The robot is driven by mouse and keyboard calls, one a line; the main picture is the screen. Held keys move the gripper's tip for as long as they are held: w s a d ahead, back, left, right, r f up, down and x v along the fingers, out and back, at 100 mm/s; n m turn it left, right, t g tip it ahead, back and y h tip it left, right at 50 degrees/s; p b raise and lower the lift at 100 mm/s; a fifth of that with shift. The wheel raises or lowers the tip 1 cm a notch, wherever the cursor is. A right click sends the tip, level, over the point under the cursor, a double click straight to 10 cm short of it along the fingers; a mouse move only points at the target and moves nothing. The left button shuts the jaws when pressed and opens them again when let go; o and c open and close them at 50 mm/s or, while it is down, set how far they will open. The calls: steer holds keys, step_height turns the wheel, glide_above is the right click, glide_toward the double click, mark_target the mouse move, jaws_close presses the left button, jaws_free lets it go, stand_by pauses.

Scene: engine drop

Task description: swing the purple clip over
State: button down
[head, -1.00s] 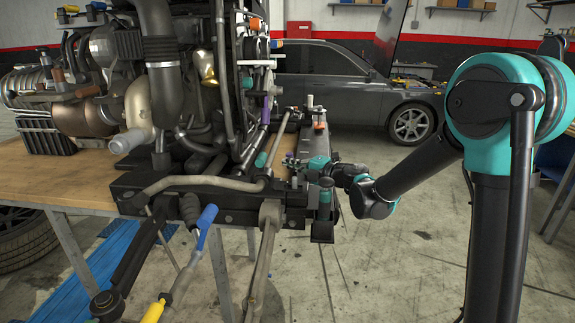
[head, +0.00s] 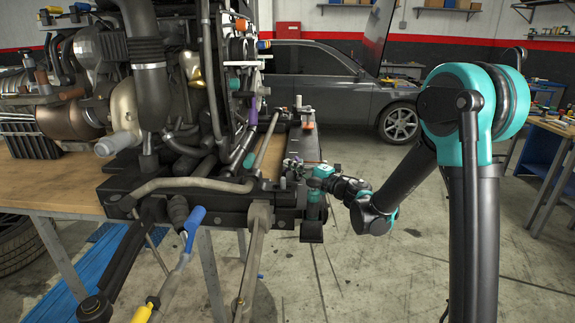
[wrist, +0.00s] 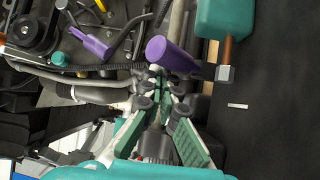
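In the wrist view a purple cylinder-shaped handle (wrist: 168,55) lies just past my gripper's fingertips. A flat, branching purple piece (wrist: 93,46) sits on the engine to its left; I cannot tell for certain which of the two is the clip. A purple part (head: 253,111) also shows on the engine's right side in the head view. My gripper (wrist: 157,72) has its fingertips close together near the lower end of the purple handle. Whether they touch or grip it is unclear. In the head view my gripper (head: 290,164) is small, beside the engine stand's right end.
The engine (head: 165,90) stands on a wooden-topped bench (head: 55,185) at left. A teal block (wrist: 222,20) with a copper-coloured rod is close to the handle's right in the wrist view. A dark car (head: 320,75) is behind. Open floor (head: 400,270) lies at right.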

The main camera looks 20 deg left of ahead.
steer(key=shift+w+d+f, duration=0.2)
steer(key=shift+d+f, duration=0.25)
steer(key=shift+d, duration=0.1)
steer(key=shift+d+f, duration=0.1)
steer(key=shift+f, duration=0.05)
steer(key=shift+d, duration=0.1)
stand_by(0.4)
